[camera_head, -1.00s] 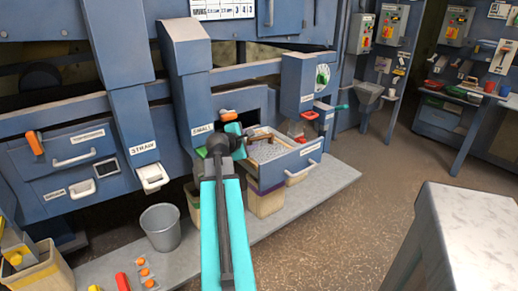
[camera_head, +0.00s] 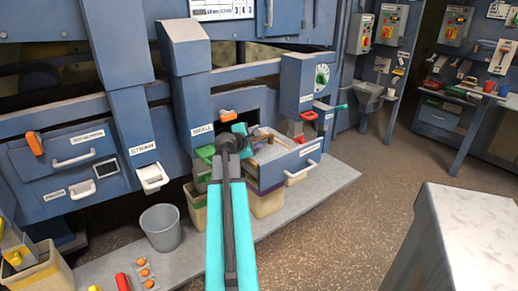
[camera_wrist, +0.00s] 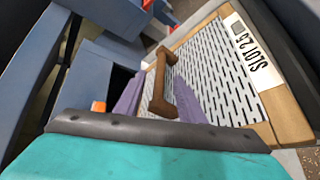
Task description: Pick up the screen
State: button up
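The screen (camera_wrist: 212,70) is a slotted light-metal panel in a wooden frame, marked "SLOT 2.5". In the wrist view a brown handle (camera_wrist: 160,85) stands up from it. In the head view the screen (camera_head: 270,150) lies in the pulled-out blue drawer (camera_head: 295,163), partly hidden by my arm. My gripper (camera_wrist: 160,82) has its two purple fingers apart, one on each side of the handle. Gaps show between the fingers and the handle, so it looks open. In the head view my fingertips are hard to make out over the drawer.
Blue machine columns marked "STRAW" (camera_head: 128,120) and another (camera_head: 190,90) stand left of the drawer. An orange lever (camera_head: 228,115) and a red handle (camera_head: 308,115) are close by. A grey bucket (camera_head: 160,227) stands on the platform.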

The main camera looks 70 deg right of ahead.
jog(key=shift+x, duration=1.15)
grip_shut()
dwell(0.5)
dwell(0.5)
